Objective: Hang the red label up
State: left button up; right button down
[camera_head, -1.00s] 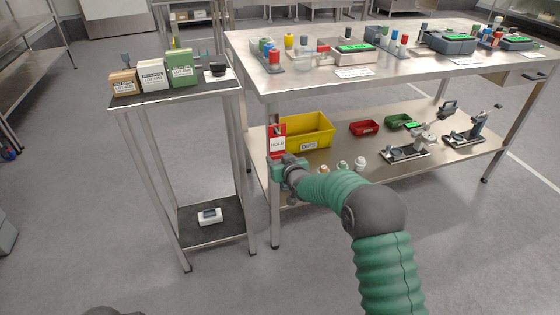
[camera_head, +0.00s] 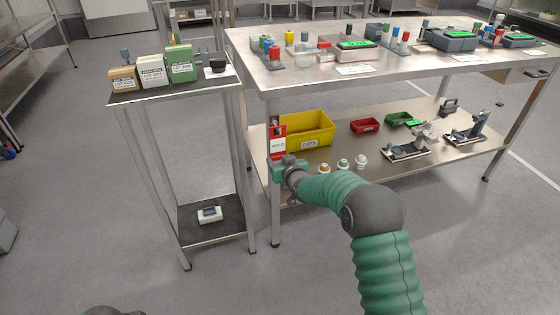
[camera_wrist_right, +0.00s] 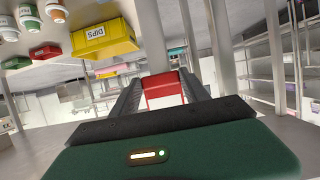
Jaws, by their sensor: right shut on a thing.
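The red label (camera_head: 278,130) with a white panel reading HOLD is upright by the front left leg of the steel workbench. My right gripper (camera_head: 281,161) is at the label's lower end, shut on it. In the right wrist view the red label (camera_wrist_right: 164,88) sits between the two dark fingers of the right gripper (camera_wrist_right: 163,95). A small grey spot shows at the label's top, against the bench leg. I cannot tell whether it is a hole or a hook, or whether the label touches the leg. My left gripper is not in view.
A yellow bin (camera_head: 308,130) stands right behind the label on the lower shelf (camera_head: 375,178), with red (camera_head: 365,126) and green (camera_head: 398,118) bins and several small bottles. A narrow stand (camera_head: 222,89) with boxes is to the left. Bare floor lies between stand and bench.

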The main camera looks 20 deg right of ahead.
jog(key=shift+c, duration=2.3)
grip_release()
jog(key=shift+s+r, duration=0.2)
jog(key=shift+s, duration=0.1)
jog(key=p+v, duration=0.5)
jog(key=v, duration=1.1)
jog(key=shift+p, duration=0.3)
jog(key=shift+s+f, duration=0.1)
